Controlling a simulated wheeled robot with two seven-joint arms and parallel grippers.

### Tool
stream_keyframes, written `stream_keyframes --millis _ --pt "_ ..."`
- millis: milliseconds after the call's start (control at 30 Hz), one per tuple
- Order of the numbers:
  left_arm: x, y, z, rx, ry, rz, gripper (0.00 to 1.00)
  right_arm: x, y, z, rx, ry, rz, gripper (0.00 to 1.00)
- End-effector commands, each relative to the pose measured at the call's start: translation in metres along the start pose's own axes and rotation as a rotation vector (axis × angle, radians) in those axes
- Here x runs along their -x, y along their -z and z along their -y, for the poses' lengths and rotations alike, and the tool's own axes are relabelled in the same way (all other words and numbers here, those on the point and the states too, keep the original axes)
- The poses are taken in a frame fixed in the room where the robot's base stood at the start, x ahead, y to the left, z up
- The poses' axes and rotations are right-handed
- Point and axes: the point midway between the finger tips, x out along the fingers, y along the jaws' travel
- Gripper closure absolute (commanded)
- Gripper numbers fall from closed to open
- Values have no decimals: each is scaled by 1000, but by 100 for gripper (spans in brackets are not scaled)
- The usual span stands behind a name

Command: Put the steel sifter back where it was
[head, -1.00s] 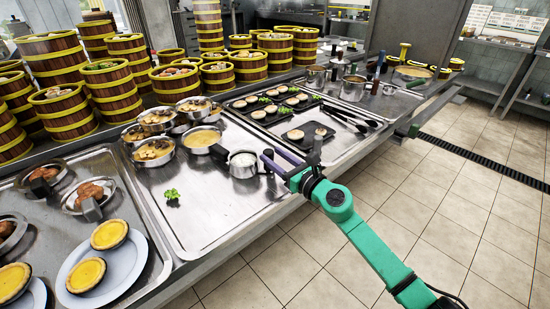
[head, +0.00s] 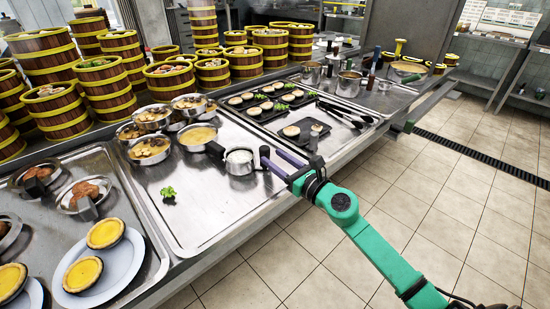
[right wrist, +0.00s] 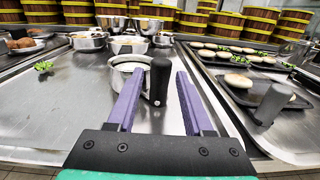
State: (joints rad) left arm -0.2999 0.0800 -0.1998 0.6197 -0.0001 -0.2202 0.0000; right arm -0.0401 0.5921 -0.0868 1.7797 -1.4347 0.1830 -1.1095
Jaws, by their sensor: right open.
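The steel sifter looks to be the small round steel vessel with white content (head: 240,161), standing on the large steel tray near its right edge. It also shows in the right wrist view (right wrist: 127,63), with its black handle (right wrist: 159,82) sticking up toward me. My right gripper (head: 275,156) is open beside the sifter. In the right wrist view its purple fingers (right wrist: 157,92) stand on either side of the handle, with gaps visible. The sifter rests on the tray and is not gripped. My left gripper is not in view.
Steel bowls of food (head: 152,149) stand just left of the sifter. A green garnish (head: 168,193) lies on the otherwise bare front of the tray (head: 205,215). A dark plate with a bun (head: 300,133) is to the right. Tall steamer towers (head: 105,75) stand behind.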

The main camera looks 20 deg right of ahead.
Motion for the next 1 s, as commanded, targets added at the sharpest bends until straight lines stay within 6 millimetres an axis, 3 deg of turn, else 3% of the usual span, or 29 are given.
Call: stream_keyframes --millis 1000 --pt "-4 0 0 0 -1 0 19 30 0 -6 0 0 0 49"
